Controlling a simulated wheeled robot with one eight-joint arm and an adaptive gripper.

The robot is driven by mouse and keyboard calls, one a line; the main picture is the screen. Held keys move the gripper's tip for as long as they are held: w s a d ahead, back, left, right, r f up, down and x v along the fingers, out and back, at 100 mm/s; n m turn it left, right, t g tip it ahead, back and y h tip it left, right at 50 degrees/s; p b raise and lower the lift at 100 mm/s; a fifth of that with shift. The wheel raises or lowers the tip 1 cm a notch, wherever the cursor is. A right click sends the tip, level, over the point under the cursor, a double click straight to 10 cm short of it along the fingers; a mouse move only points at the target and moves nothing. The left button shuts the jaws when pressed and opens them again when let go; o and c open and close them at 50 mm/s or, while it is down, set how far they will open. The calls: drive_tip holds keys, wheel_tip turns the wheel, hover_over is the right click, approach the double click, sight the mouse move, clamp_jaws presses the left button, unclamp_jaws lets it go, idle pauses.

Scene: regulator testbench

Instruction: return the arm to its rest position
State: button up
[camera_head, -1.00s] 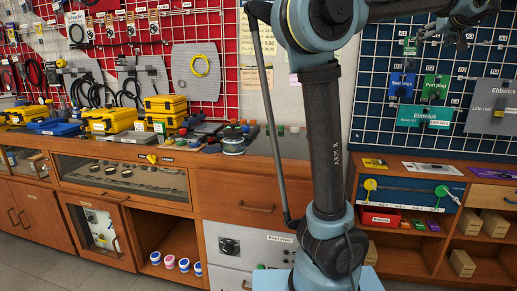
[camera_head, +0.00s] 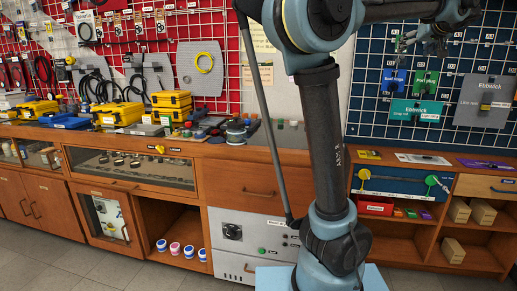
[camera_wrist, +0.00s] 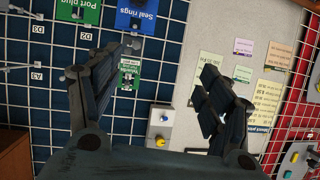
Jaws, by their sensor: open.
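My gripper (camera_wrist: 170,90) shows in the wrist view with its two dark fingers spread wide apart and nothing between them. In the head view my gripper (camera_head: 435,42) is at the upper right, in front of the blue pegboard (camera_head: 360,100). My arm stands upright in the middle of the head view and bends to the right at the top. In the wrist view a small green card (camera_wrist: 129,73) hangs behind the left finger, apart from it as far as I can tell.
A wooden counter (camera_head: 255,156) runs below the boards, with yellow cases (camera_head: 171,102) at the left. Blue Seal rings (camera_head: 396,82) and green Port plug (camera_head: 427,83) panels hang on the pegboard. The floor (camera_head: 150,272) in front is clear.

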drive_tip(key=s+a+f+n+g+y, duration=0.1)
drive_tip(key=s+a+f+g+y, duration=0.15)
drive_tip(key=a+f, duration=1.15)
drive_tip(key=s+a+f+n+g+y, duration=0.1)
drive_tip(key=s+a+f+g+y, duration=0.2)
drive_tip(key=a+f, duration=1.1)
drive_tip(key=s+a+f+g+h, duration=0.2)
drive_tip(key=s+a+f, duration=0.3)
drive_tip(key=s+f, duration=0.4)
drive_tip(key=s+a+f+g+h, duration=0.2)
drive_tip(key=s+a+f+g, duration=0.2)
drive_tip(key=s+f, duration=0.6)
wheel_tip(320, 180, down, 5)
drive_tip(key=shift+a+f, duration=0.1)
drive_tip(key=shift+a, duration=0.45)
drive_tip(key=shift+s, duration=0.1)
drive_tip(key=shift+w+f, duration=0.2)
drive_tip(key=shift+w, duration=0.25)
